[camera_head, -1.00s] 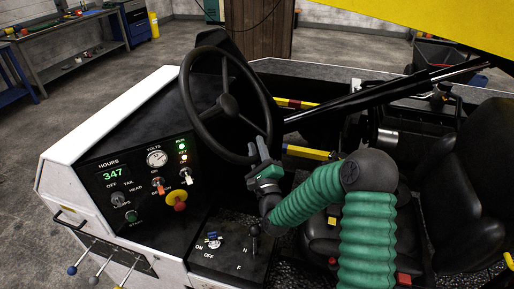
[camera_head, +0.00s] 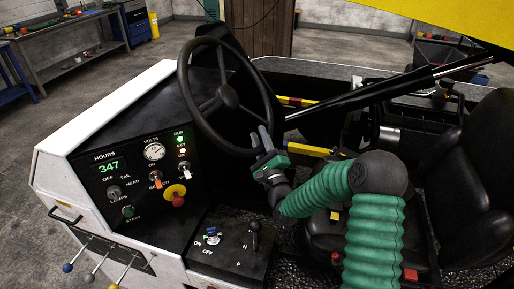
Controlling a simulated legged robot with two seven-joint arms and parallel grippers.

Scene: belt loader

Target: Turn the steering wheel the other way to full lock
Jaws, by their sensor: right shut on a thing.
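The black three-spoke steering wheel (camera_head: 228,97) stands tilted above the control panel in the middle of the view. My right gripper (camera_head: 264,138) is at the lower right of its rim. It is shut on the rim there, with its grey fingers pointing up. The small contact area is partly hidden by the fingers. My green-sleeved right arm comes in from the lower right. My left gripper is not in view.
The control panel (camera_head: 93,182) with gauge, lamps and switches lies left of the wheel. A drive selector box (camera_head: 228,262) with a lever sits below. A black seat (camera_head: 480,190) is at the right. A dark strut (camera_head: 390,93) crosses behind the wheel.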

